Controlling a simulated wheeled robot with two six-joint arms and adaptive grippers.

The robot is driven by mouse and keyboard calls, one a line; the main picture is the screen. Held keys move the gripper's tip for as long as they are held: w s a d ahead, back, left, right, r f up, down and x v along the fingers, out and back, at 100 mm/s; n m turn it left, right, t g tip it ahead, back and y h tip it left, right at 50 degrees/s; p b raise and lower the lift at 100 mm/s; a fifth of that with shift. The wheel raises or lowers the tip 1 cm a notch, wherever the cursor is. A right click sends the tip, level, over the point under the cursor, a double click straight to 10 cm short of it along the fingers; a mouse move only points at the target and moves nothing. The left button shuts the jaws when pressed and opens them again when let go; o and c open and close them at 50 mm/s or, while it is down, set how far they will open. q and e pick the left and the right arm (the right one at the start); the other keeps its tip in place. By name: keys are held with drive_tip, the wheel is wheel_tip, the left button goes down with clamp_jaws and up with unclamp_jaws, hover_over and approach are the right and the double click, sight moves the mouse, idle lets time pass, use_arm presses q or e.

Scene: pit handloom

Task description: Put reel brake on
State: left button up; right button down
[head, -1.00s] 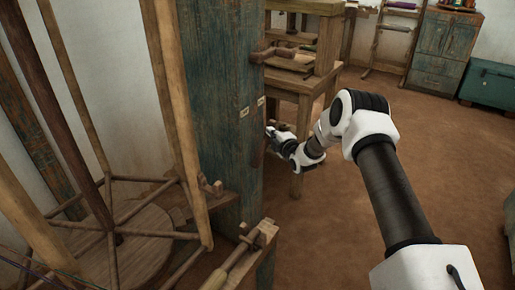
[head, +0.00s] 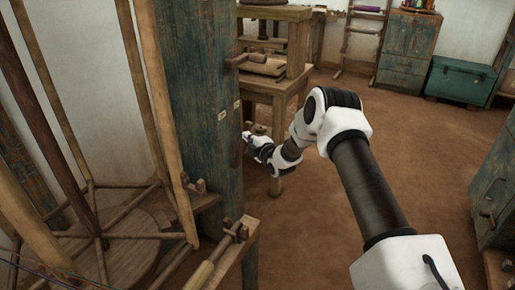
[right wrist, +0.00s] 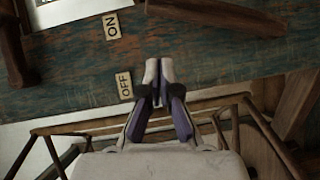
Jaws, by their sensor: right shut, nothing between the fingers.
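The reel brake's two pale labels are on the blue-green wooden post (head: 205,75). In the right wrist view the ON label (right wrist: 111,26) and the OFF label (right wrist: 125,86) are readable. A dark wooden lever (right wrist: 14,48) crosses the post at the left of that view. A second wooden piece (right wrist: 215,14) shows at its top; I cannot tell which is the brake lever. My right gripper (head: 247,137) is beside the post's right edge, below the labels. In the wrist view its fingers (right wrist: 159,70) are shut and empty, in front of the post near the OFF label. My left gripper is out of view.
A wooden reel frame with upright poles (head: 150,90) stands at the left over a round base (head: 135,250). A wooden bench (head: 270,85) stands behind the post. A teal chest (head: 458,80) and cabinets are at the right. The brown floor (head: 400,160) is open.

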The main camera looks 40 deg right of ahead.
drive_tip(key=s+p, duration=0.1)
drive_tip(key=s, duration=0.6)
drive_tip(key=shift+a+p, duration=0.3)
drive_tip(key=shift+r, duration=0.1)
